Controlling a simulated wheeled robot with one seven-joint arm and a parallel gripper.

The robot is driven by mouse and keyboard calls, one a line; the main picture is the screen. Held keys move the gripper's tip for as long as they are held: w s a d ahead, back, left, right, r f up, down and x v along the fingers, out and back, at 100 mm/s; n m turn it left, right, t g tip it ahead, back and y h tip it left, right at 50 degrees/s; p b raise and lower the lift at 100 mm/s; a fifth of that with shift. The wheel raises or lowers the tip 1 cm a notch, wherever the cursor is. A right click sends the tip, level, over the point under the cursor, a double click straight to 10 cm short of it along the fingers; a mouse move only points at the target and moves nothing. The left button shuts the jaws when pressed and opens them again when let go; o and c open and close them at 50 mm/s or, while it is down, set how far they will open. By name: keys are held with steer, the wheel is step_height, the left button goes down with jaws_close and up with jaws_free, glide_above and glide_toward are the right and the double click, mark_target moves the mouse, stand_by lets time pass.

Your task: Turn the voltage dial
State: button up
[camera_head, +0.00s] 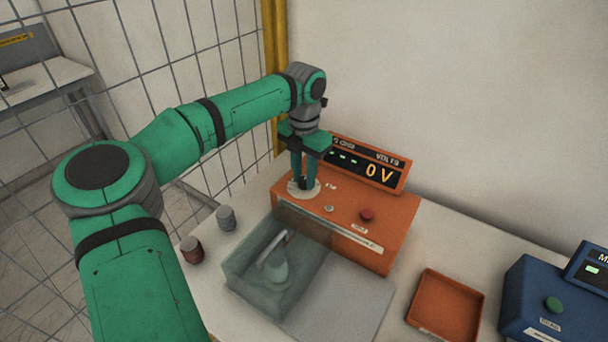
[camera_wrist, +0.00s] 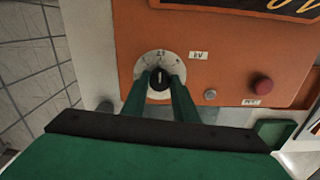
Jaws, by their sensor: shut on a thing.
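The voltage dial is a black knob (camera_wrist: 159,80) on a pale round scale plate (camera_head: 304,188), on the top of an orange box (camera_head: 385,225). Its plate also shows in the wrist view (camera_wrist: 157,60), with numbers partly hidden by the fingers. My gripper (camera_head: 301,180) points down over the dial, and its green fingers (camera_wrist: 160,88) sit on both sides of the knob, shut on it. The display (camera_head: 372,170) on the box reads 0 V.
A red button (camera_head: 367,215) and a small grey button (camera_head: 328,208) are on the box. A clear, box-shaped cover (camera_head: 250,272) stands in front. An orange tray (camera_head: 447,303) and a blue device (camera_head: 548,295) are at the right. Two small cylinders (camera_head: 226,218) stand left. Wire fence is behind.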

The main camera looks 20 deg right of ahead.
mark_target(304, 180)
steer(key=shift+m, duration=0.3)
stand_by(0.4)
steer(key=o, duration=1.1)
steer(key=shift+c, duration=0.2)
steer(key=shift+r, duration=0.15)
step_height(304, 180, up, 11)
steer(key=shift+f, duration=0.2)
